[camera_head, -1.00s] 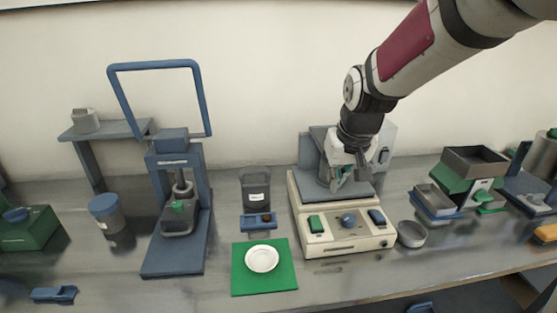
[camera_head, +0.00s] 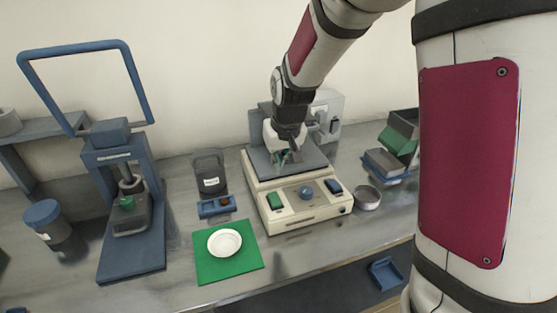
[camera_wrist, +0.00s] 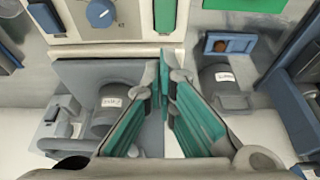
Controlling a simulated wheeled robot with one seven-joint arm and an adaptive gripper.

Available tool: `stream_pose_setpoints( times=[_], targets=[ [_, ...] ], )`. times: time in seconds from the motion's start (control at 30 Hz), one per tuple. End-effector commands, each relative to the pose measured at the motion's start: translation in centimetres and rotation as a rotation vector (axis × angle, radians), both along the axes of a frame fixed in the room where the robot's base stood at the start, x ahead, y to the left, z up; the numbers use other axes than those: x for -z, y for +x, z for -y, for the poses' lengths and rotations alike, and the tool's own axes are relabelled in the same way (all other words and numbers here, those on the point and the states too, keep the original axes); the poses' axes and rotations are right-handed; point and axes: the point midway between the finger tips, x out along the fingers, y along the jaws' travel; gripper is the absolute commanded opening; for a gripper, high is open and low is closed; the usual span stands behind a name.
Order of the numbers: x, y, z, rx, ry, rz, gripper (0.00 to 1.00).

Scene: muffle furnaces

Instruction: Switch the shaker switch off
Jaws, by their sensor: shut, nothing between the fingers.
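The shaker (camera_head: 293,218) is a cream box with a grey platform on top. Its sloped front panel carries a green rocker switch (camera_head: 275,200), a round blue knob (camera_head: 305,192) and a dark blue switch (camera_head: 333,186). My gripper (camera_head: 284,158) is over the grey platform, behind the panel, and touches none of these controls. In the wrist view the teal fingers (camera_wrist: 164,62) are together at the tips and empty. There the green switch (camera_wrist: 165,15) lies just beyond the fingertips, with the blue knob (camera_wrist: 100,13) to its left. Which way the switches are tipped is unclear.
A green mat (camera_head: 250,268) with a white dish (camera_head: 224,242) lies front left of the shaker. A blue press (camera_head: 130,270) stands farther left. A round metal dish (camera_head: 367,197) is close on the right. My own arm hides the right side.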

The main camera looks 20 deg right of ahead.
Motion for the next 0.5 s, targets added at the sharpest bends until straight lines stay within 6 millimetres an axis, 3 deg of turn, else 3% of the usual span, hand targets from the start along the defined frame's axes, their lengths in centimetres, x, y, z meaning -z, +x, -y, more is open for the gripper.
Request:
stream_pose_setpoints(
  times=[0.2,0.5],
  targets=[
    [4.3,1.4,0.0,-0.002,-0.001,-0.004,0.0],
    [8.7,2.5,0.0,-0.001,0.0,-0.002,0.0]
  ],
)
